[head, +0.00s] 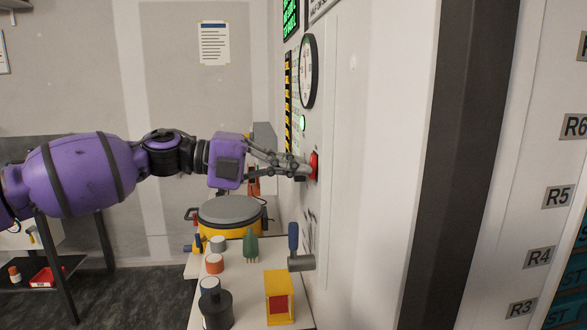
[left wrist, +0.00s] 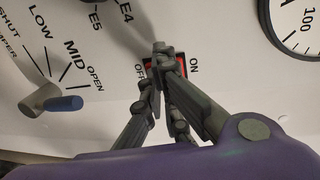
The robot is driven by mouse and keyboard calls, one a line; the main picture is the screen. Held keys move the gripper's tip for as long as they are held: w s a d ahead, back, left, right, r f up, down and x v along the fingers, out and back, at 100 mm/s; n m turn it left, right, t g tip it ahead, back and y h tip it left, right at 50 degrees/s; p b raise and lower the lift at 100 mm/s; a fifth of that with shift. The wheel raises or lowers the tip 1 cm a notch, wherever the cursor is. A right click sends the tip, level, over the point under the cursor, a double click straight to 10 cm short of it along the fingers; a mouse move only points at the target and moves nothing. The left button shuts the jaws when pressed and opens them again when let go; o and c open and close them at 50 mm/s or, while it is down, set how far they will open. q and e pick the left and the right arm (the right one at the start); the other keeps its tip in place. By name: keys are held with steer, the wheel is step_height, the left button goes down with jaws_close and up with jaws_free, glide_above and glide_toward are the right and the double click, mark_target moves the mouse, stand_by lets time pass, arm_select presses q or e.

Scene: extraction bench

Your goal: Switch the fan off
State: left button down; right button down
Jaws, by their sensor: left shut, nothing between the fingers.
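The fan's red switch (head: 314,166) is on the white panel, seen edge-on in the head view. In the left wrist view the red switch (left wrist: 149,63) sits in a dark frame between the words OFF and ON. My left gripper (head: 304,171) is shut and empty, its fingertips at the switch face. In the left wrist view the gripper (left wrist: 161,55) covers much of the switch, so I cannot tell which side is pressed in or whether the tips touch it. A round green lamp (head: 302,122) glows above the switch. My right gripper is not in view.
A round dial gauge (head: 309,72) is above the switch. A blue-handled damper lever (head: 293,240) sticks out of the panel below. The bench holds a yellow pot with a grey lid (head: 229,209), a yellow box (head: 280,298) and a dark jar (head: 216,309).

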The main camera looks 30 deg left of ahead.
arm_select(q)
steer(key=shift+s, duration=0.1)
steer(key=shift+w+d+f+t+h, duration=0.2)
steer(key=shift+w+t+h, duration=0.1)
steer(key=shift+h, duration=0.1)
steer(key=shift+s, duration=0.1)
